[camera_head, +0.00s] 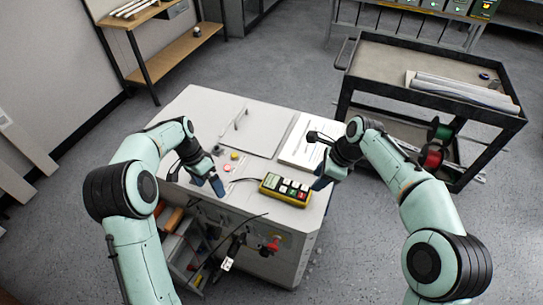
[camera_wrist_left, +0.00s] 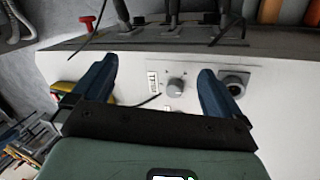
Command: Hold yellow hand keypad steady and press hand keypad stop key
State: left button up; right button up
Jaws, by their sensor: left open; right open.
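The yellow hand keypad (camera_head: 285,189) lies on the white bench top near its front right, with several white keys and a few coloured ones. A dark cable runs from its left end. My left gripper (camera_head: 215,186) is open and empty, left of the keypad and apart from it. My right gripper (camera_head: 322,178) is just right of the keypad's right end; whether it touches is unclear. In the left wrist view the left gripper's blue fingers (camera_wrist_left: 155,88) stand apart above the bench panel, and a yellow edge of the keypad (camera_wrist_left: 64,87) shows behind the left finger.
The white bench (camera_head: 195,115) carries a red button (camera_head: 234,155), a yellow button (camera_head: 226,168) and printed sheets (camera_head: 301,148). A knob (camera_wrist_left: 176,85) is between the left fingers in the wrist view. A dark cart (camera_head: 395,65) stands behind right.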

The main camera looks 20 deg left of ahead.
pick_arm(q)
jog(key=w+d+r+m, duration=0.4)
jog(key=w+d+m, duration=0.2)
jog(key=d+m, duration=0.1)
jog(key=m+h, duration=0.1)
jog(key=m, duration=0.7)
send_near(287, 187)
jog(key=shift+t, duration=0.4)
jog(key=x, duration=0.6)
jog(key=s+x, duration=0.1)
jog(key=x, duration=0.2)
jog(key=shift+f, duration=0.15)
jog(key=c, duration=1)
jog(key=shift+c, duration=1.3)
pick_arm(e)
jog(key=shift+c, duration=1.2)
pick_arm(q)
jog(key=shift+w, duration=0.1)
pick_arm(e)
grip_shut()
